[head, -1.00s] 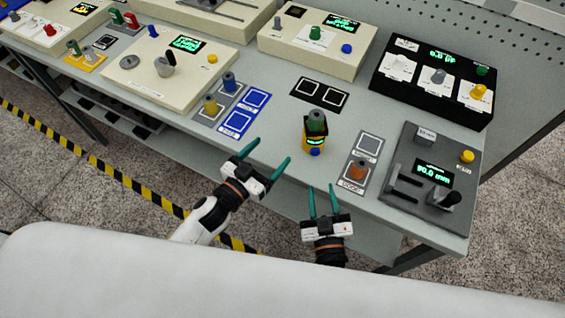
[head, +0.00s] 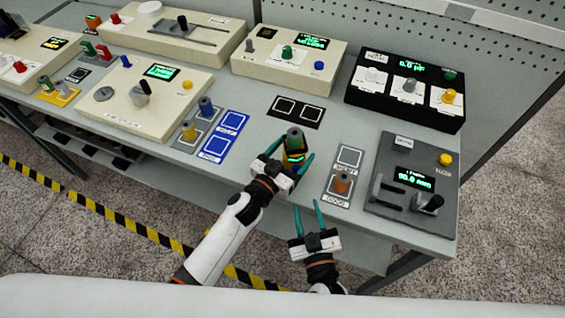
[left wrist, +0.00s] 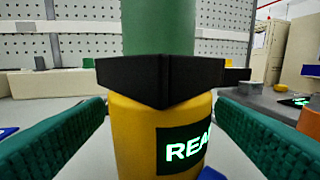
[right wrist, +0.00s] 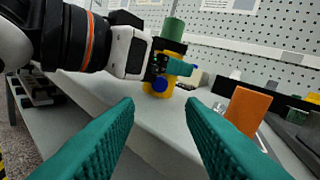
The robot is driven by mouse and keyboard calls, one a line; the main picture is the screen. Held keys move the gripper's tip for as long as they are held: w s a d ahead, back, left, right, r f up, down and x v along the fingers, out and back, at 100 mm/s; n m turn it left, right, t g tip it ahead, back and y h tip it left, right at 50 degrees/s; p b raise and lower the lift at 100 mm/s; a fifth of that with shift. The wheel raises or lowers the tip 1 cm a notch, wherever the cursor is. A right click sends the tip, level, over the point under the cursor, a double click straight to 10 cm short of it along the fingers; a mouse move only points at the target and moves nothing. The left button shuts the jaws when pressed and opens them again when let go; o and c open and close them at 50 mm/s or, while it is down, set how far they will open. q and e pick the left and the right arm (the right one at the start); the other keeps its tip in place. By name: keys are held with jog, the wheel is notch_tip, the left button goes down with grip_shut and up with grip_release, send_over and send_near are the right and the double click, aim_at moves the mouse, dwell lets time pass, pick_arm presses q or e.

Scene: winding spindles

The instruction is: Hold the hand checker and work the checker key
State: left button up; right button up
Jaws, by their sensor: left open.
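The hand checker is a yellow cylinder with a black collar, a green top and a lit screen. It stands upright on the bench in the head view (head: 294,143), and fills the middle of the left wrist view (left wrist: 140,130), its screen partly showing "REA". My left gripper (head: 289,163) is open, with one finger on each side of the yellow body. A blue key (right wrist: 159,84) shows on the checker's front in the right wrist view. My right gripper (head: 309,217) is open and empty, in front of the bench edge, lower and nearer than the checker.
An orange piece (head: 342,183) stands on a grey pad right of the checker. A grey gauge box (head: 412,180) with levers is further right. Blue pads (head: 222,134) and two small spindles lie left. A black instrument (head: 407,91) and cream boxes stand behind.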

pick_arm(q)
jog(key=shift+w+d, duration=0.2)
jog(key=shift+w, duration=0.15)
jog(key=shift+c, duration=0.3)
jog(key=c, duration=1.2)
pick_arm(e)
jog(key=shift+c, duration=0.4)
pick_arm(q)
jog(key=shift+o, duration=0.2)
pick_arm(e)
grip_shut()
